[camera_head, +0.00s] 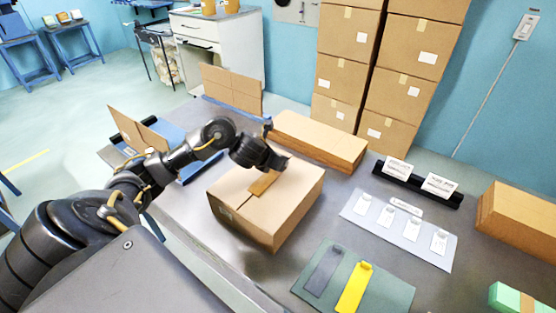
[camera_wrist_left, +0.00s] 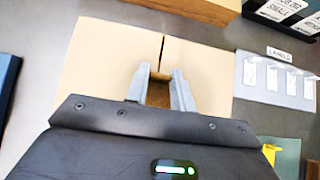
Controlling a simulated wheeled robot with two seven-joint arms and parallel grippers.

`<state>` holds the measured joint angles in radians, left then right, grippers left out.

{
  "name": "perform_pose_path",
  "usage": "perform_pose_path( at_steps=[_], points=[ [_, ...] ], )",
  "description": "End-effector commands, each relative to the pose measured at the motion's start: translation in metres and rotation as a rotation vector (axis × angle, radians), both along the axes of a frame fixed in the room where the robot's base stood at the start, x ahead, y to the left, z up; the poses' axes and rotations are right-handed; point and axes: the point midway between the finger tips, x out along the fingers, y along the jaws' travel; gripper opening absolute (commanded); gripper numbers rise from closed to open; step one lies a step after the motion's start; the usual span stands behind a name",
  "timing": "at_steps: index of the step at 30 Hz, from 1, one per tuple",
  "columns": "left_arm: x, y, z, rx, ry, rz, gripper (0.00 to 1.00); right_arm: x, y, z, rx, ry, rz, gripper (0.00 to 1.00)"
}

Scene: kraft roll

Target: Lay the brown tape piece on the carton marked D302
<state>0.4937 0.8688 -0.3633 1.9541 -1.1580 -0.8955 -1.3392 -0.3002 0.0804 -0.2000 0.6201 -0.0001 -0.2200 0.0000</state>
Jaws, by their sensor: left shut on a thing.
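The brown tape piece (camera_head: 263,183) is a short strip over the top of a closed cardboard carton (camera_head: 287,206). My left gripper (camera_head: 273,168) is above the carton's top and is shut on the tape piece. In the left wrist view the tape piece (camera_wrist_left: 158,93) shows between the two fingers of my left gripper (camera_wrist_left: 160,82), in line with the carton's dark centre seam (camera_wrist_left: 162,50). I cannot tell whether the tape fully touches the carton. The mark D302 cannot be read. My right gripper is not in view.
A long flat carton (camera_head: 318,141) lies behind. To the right are a black label holder (camera_head: 415,184), a pale label sheet (camera_head: 396,232) and a green mat (camera_head: 385,302) with a grey and a yellow tool (camera_head: 354,290). Stacked cartons (camera_head: 347,55) stand at the wall.

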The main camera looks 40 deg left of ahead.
Motion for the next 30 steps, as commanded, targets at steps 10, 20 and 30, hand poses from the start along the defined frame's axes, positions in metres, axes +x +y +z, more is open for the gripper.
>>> perform_pose_path(
  at_steps=[10,20,30],
  points=[
    [0.0001,0.0002,-0.0013,0.000,-0.001,0.000,0.00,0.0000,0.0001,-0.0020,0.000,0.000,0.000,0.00],
    [0.0003,0.0004,-0.0023,0.000,-0.001,0.000,0.00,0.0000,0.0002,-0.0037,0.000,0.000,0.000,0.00],
    [0.0001,0.0002,-0.0025,0.000,-0.001,0.000,0.42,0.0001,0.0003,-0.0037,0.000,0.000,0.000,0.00]
  ],
)
